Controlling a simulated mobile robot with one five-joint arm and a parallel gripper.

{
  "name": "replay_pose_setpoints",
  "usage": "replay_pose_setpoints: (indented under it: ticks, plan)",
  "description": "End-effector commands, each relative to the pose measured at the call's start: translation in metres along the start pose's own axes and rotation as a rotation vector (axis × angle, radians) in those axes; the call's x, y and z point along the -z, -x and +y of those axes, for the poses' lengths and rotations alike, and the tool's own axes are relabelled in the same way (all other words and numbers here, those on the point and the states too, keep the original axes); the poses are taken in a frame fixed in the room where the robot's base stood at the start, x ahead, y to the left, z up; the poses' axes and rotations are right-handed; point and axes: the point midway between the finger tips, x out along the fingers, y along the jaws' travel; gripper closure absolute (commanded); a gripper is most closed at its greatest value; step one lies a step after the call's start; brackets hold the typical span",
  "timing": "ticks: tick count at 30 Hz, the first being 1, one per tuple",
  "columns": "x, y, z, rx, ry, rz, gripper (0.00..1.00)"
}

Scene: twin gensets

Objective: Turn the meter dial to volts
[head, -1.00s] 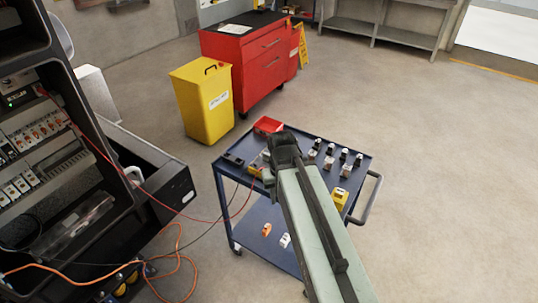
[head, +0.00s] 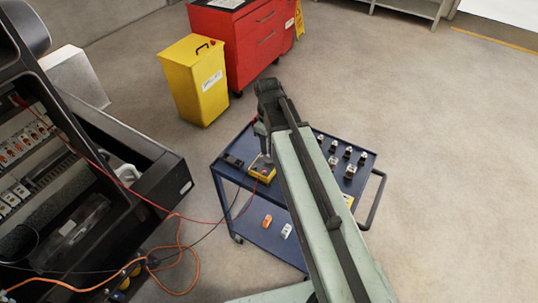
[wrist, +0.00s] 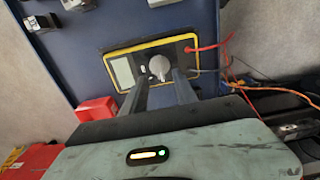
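The yellow-edged meter (head: 262,174) lies on the top of the blue cart. In the wrist view the meter (wrist: 122,72) shows its pale screen on the left, a round grey dial (wrist: 159,66) near its middle and leads at its right end. My gripper (head: 262,152) points down at the meter in the head view. In the wrist view my gripper (wrist: 161,77) is open, with one finger on each side of the dial's near edge. I cannot tell whether the fingers touch it. The dial's markings are too small to read.
The blue cart (head: 229,183) holds several small parts at its right. Red and black leads run from the meter to the open genset cabinet (head: 110,140) on the left. A yellow bin (head: 196,85) and a red tool chest (head: 240,45) stand behind. Floor to the right is clear.

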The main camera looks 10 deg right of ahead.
Motion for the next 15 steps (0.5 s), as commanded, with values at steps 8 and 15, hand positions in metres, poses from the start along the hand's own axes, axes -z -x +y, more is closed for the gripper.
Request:
replay_pose_setpoints:
  ticks: [8,15]
  plan:
    - [-0.002,-0.053,0.002,0.0,-0.005,0.0,0.65]
    - [-0.002,-0.053,0.002,0.0,-0.006,0.0,0.65]
